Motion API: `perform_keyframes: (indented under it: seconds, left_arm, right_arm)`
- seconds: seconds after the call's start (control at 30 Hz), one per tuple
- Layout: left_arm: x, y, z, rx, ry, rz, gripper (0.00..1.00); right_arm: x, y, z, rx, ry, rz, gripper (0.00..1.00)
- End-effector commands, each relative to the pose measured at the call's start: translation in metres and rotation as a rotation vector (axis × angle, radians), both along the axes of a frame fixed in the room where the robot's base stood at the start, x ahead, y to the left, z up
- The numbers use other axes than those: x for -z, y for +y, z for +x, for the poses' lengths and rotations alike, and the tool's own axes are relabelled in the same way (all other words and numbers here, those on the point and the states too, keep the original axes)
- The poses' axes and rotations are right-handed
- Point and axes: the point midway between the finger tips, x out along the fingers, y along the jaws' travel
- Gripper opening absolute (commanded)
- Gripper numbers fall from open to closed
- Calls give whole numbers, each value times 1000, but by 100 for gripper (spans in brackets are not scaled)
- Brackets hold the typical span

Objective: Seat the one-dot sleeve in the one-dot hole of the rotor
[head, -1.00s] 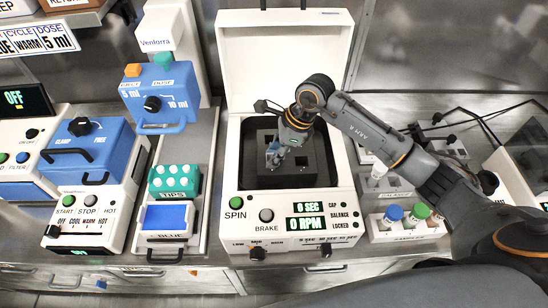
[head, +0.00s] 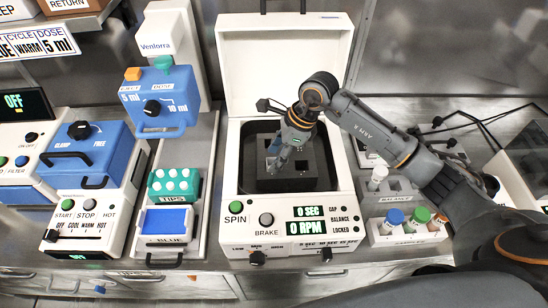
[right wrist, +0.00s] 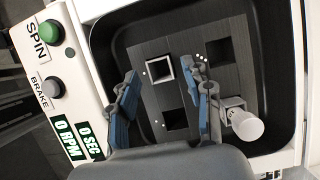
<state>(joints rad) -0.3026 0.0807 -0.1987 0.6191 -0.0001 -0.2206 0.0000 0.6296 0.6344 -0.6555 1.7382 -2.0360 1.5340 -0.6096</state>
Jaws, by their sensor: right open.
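The rotor (right wrist: 190,85) is a dark block with square holes, set inside the black bowl of the centrifuge; it also shows in the head view (head: 298,180). A light-rimmed square sleeve (right wrist: 159,68) sits in the hole beside what looks like a single dot; its rim shows and its middle is dark. How deep it sits is hard to tell. My right gripper (right wrist: 165,88) is open, its blue-padded fingers spread to either side below the sleeve, apart from it. In the head view the right gripper (head: 277,160) is over the rotor's left part. My left gripper is out of view.
Another rotor hole holds a white-capped tube (right wrist: 246,126), close beside the right finger. Two dotted holes (right wrist: 175,119) (right wrist: 219,50) are empty. The bowl wall (right wrist: 268,80) surrounds the rotor. The lid (head: 285,60) stands open behind. A sample rack (head: 405,235) stands right.

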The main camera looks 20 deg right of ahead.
Motion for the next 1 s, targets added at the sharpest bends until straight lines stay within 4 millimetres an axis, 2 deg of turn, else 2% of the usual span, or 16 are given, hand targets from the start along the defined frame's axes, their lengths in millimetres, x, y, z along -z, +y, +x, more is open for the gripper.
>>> perform_keyframes:
  seconds: [0.03,0.3,0.5,0.7,1.0]
  left_arm:
    - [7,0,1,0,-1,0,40]
    - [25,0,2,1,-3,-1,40]
    - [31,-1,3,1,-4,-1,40]
    - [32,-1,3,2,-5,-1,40]
    - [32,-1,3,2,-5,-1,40]
  right_arm:
    - [-7,-4,0,-1,-7,-2,50]
    - [-61,-26,-6,0,-6,-2,50]
    - [-89,-36,-10,1,-3,0,50]
    - [-98,-39,-12,0,0,1,50]
    - [-98,-39,-12,0,0,1,50]
